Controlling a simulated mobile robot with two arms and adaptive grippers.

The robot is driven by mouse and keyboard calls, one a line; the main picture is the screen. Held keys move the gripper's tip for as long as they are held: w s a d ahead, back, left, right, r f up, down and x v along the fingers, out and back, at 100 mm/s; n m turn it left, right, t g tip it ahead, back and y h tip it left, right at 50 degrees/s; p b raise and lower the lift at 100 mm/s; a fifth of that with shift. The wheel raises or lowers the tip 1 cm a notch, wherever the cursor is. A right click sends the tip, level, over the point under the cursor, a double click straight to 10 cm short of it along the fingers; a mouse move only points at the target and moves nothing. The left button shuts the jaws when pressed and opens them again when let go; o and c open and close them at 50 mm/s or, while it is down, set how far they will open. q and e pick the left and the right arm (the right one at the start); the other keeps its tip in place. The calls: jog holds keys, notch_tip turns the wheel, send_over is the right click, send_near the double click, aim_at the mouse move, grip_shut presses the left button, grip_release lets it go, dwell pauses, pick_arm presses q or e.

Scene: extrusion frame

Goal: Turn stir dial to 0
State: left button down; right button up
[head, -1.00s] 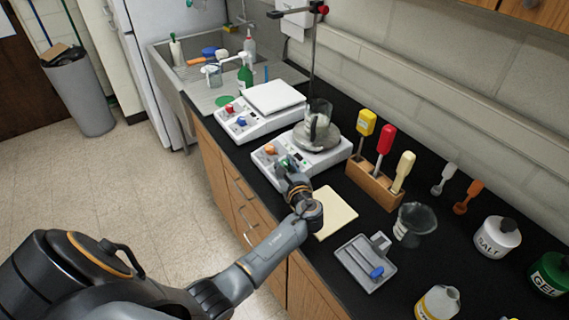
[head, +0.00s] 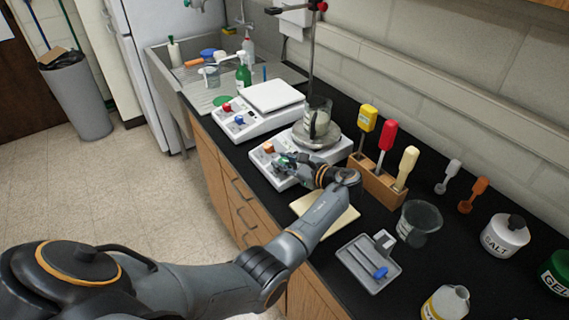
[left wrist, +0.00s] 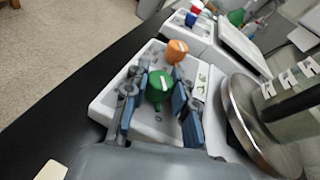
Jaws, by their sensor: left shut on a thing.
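The hotplate stirrer (head: 320,158) is a white unit on the black bench with an orange dial (head: 268,147) and a green dial on its front panel. In the left wrist view the green dial (left wrist: 157,90) sits between the blue-grey fingers of my left gripper (left wrist: 161,78), which is shut on it. The orange dial (left wrist: 176,50) stands free just beyond, each dial with a pale mark. I cannot read the dial scale or labels. My right gripper is not in view.
A glass beaker (head: 318,117) stands on the stirrer's round plate, close beside my gripper. A second white unit (head: 262,122) with red and blue dials is behind left. A wooden rack (head: 378,184) of coloured-handled tools stands right. A cream board (head: 343,220) lies under my arm.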

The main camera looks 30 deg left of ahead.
pick_arm(q)
jog(key=shift+r, duration=0.1)
jog(key=c, duration=1.1)
grip_release()
jog(key=shift+a, duration=0.15)
jog(key=shift+o, duration=0.2)
jog(key=v, duration=1.2)
